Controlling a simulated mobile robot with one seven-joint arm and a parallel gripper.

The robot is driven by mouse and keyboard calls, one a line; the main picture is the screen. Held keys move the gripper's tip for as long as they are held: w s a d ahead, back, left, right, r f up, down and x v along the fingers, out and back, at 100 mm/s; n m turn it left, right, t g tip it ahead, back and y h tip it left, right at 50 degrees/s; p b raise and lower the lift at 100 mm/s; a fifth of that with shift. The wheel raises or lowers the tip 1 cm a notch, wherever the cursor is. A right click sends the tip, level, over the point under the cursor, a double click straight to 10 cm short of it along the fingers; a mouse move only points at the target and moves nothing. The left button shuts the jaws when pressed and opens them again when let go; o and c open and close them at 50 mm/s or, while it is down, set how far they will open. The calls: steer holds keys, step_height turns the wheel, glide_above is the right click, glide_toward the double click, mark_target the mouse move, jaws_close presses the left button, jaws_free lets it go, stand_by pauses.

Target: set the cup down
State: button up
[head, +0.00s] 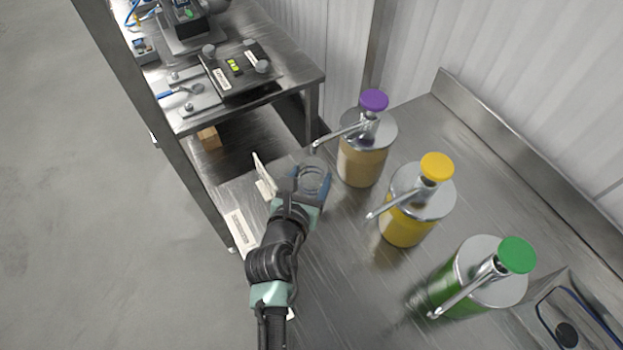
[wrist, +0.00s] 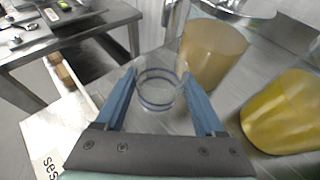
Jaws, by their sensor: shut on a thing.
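The clear cup (head: 314,174) has blue rings and is between the blue fingers of my gripper (head: 311,188) in the head view. In the wrist view, the cup (wrist: 158,98) stands upright between the two fingertips (wrist: 159,80), and my gripper is shut on it. The cup is over the steel counter (head: 345,265), close to the tan dispenser (head: 362,160) with the purple top and near the end of its spout. I cannot tell whether the cup's base touches the counter.
A yellow dispenser (head: 405,226) and a green dispenser (head: 450,290) stand to the right, their spouts pointing left. A printed white label (head: 240,229) lies at the counter's left edge. A steel bench (head: 295,85) with equipment stands behind. The counter's front middle is clear.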

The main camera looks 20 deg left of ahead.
mark_target(309, 190)
steer(key=shift+w, duration=0.35)
steer(key=shift+w+f+b, duration=0.15)
steer(key=shift+f+b, duration=0.05)
steer(key=shift+f, duration=0.7)
steer(key=shift+w+f+b, duration=0.1)
steer(key=shift+f+b, duration=0.1)
steer(key=shift+f, duration=0.65)
steer(key=shift+f, duration=0.15)
steer(key=o, duration=1.5)
steer(key=shift+c, duration=0.2)
steer(key=shift+r, duration=0.25)
steer(key=v, duration=1.2)
